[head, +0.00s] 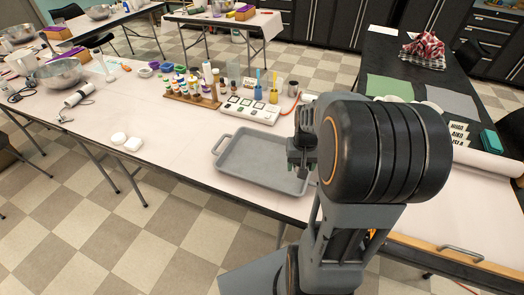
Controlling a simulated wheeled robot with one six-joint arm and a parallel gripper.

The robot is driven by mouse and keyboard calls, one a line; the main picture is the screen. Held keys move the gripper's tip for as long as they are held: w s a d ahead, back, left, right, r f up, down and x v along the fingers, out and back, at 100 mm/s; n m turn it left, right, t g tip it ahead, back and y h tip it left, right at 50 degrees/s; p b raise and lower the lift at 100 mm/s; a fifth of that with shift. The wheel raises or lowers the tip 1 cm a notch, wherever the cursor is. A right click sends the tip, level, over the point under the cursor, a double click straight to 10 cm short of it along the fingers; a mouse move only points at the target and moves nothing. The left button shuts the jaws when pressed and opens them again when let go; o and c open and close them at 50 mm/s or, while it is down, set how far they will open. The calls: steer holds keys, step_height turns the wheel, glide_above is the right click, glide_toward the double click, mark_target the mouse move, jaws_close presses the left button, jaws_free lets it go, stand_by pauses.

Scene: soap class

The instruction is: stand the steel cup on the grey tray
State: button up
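The grey tray (245,157) lies on the pale-covered table, a shallow rectangle with raised rims and a handle at its left end. It looks empty where it shows; my arm hides its right end. A small steel cup (293,88) stands upright on the table behind the tray, beside an orange tube. My gripper (299,172) points down over the right part of the tray, in front of the cup in the picture. My arm partly covers its fingers, so I cannot tell whether they are open or shut.
A wooden rack of small bottles (192,90) is further left. White soaps (126,141) lie left of the tray, with clear table between.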

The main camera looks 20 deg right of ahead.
steer(key=w+a+f, duration=0.1)
steer(key=w+f, duration=0.3)
steer(key=w, duration=0.6)
glide_above(274, 164)
steer(key=f, duration=0.5)
steer(key=shift+s, duration=0.35)
steer(key=shift+w+f, duration=0.3)
steer(key=shift+f, duration=0.15)
steer(key=shift+f+p, duration=0.4)
steer(key=shift+f, duration=1.15)
steer(key=shift+f, duration=0.1)
steer(key=o, duration=0.9)
